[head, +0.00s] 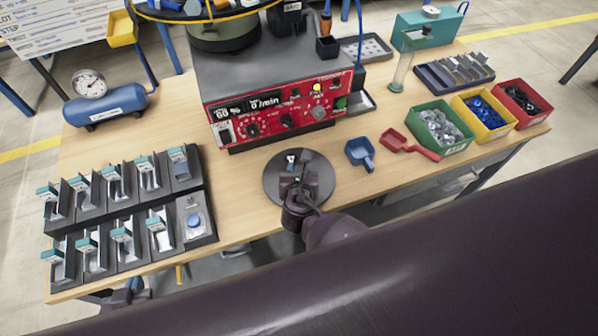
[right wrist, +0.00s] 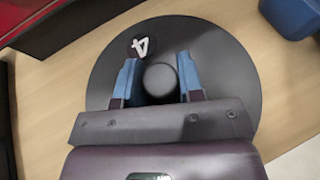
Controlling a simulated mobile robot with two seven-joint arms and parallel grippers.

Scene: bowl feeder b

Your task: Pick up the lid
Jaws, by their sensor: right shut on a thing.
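The lid (head: 325,172) is a round, flat, dark grey disc at the front middle of the wooden table, in front of the red control panel. It also fills the middle of the right wrist view (right wrist: 228,85), with a round black knob (right wrist: 160,80) and a white "4" mark. My right gripper (head: 292,160) is over the lid, its blue fingers (right wrist: 160,74) shut on the knob from both sides. I cannot tell whether the lid touches the table. My left gripper (head: 128,297) is low at the table's front left edge, small and partly hidden; its jaws are unclear.
A blue scoop (head: 360,153) and a red scoop (head: 405,145) lie right of the lid. Green (head: 441,148), yellow (head: 490,132) and red (head: 535,118) bins stand farther right. The feeder's control box (head: 275,118) is behind. Black racks (head: 115,205) fill the left.

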